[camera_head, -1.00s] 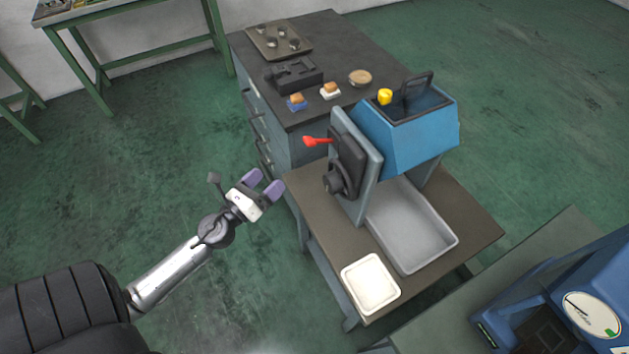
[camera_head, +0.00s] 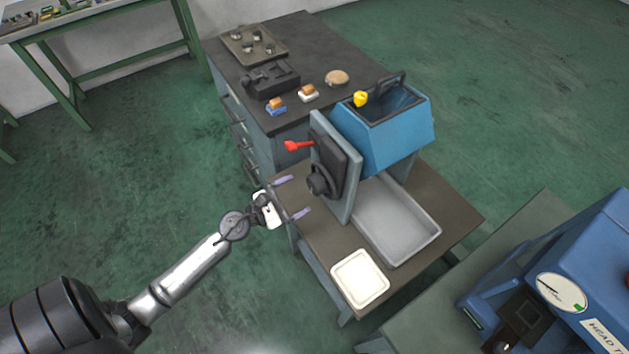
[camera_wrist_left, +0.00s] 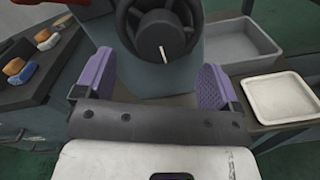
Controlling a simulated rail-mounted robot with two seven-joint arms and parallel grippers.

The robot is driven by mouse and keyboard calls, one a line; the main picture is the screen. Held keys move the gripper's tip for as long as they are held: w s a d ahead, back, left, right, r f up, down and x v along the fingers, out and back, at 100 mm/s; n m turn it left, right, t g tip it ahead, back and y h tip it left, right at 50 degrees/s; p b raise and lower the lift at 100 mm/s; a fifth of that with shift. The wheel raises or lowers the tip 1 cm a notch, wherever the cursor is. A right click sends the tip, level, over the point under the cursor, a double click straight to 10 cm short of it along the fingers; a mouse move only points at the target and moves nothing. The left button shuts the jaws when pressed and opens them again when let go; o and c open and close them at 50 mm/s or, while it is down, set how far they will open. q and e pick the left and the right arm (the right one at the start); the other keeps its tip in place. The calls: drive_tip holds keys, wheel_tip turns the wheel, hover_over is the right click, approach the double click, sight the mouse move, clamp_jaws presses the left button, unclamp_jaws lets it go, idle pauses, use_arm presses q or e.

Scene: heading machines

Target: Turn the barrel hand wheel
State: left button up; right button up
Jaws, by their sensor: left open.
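The black barrel hand wheel (camera_head: 318,182) is mounted on the grey upright plate of the blue machine (camera_head: 392,130). In the left wrist view the spoked hand wheel (camera_wrist_left: 160,30) shows straight ahead, with a pale mark on its lower part; its top is cut off by the frame. My left gripper (camera_head: 290,196) is open, its purple fingers spread and pointing at the wheel. In the left wrist view the fingers (camera_wrist_left: 158,84) lie below and to either side of the wheel, with a gap between. My right gripper is not in view.
A red lever (camera_head: 297,146) sticks out just above the wheel. A grey tray (camera_head: 418,236) and a white tray (camera_head: 360,278) lie on the bench. A dark cabinet (camera_head: 318,45) stands behind. Open green floor lies to the left.

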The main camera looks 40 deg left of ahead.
sight(312, 187)
use_arm(q)
drive_tip(key=shift+p+x, duration=0.4)
drive_tip(key=shift+x, duration=2.8)
drive_tip(key=shift+f, duration=0.1)
drive_tip(key=c, duration=0.9)
